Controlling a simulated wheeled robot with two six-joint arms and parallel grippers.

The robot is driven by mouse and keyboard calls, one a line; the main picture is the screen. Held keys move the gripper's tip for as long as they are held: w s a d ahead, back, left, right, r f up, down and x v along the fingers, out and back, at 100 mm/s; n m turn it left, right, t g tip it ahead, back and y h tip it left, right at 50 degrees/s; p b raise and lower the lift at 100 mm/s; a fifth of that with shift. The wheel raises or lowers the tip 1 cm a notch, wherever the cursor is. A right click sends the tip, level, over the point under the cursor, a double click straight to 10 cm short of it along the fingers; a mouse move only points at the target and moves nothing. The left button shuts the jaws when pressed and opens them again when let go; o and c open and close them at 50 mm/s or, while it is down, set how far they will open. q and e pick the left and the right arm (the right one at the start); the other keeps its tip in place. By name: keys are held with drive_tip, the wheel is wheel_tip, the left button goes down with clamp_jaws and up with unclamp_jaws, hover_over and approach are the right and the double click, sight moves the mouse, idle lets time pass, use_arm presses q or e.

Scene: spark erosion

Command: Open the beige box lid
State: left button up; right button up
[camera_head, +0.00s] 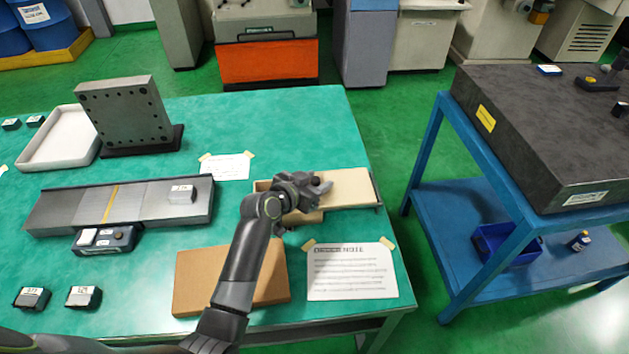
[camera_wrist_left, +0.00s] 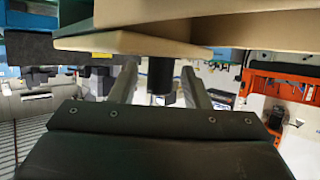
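The beige box (camera_head: 350,186) lies on the green table near its right edge, partly hidden by my left arm. A beige plate (camera_head: 306,217) shows below the gripper and sticks out at the box's near side; it looks like the lid. In the wrist view the lid (camera_wrist_left: 110,42) is a flat beige plate across the top. A dark knob (camera_wrist_left: 160,78) stands out from it, between my fingers. My left gripper (camera_head: 320,186) is over the box; its fingers (camera_wrist_left: 160,88) are apart, with a gap seen on each side of the knob. My right gripper is not in view.
A brown board (camera_head: 205,275) and a taped paper note (camera_head: 350,272) lie near the front. A grey channel (camera_head: 125,204), a drilled plate (camera_head: 125,112) and a white tray (camera_head: 62,140) fill the left. A blue cart (camera_head: 480,150) with a dark slab stands right, beyond a gap.

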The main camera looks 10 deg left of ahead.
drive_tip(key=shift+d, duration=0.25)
use_arm(q)
drive_tip(key=shift+s, duration=0.1)
drive_tip(key=shift+s+a+r, duration=0.1)
drive_tip(key=shift+s+a, duration=0.05)
drive_tip(key=b+v, duration=0.1)
drive_tip(key=v, duration=1.5)
drive_tip(key=shift+s+a, duration=0.25)
drive_tip(key=shift+s, duration=0.05)
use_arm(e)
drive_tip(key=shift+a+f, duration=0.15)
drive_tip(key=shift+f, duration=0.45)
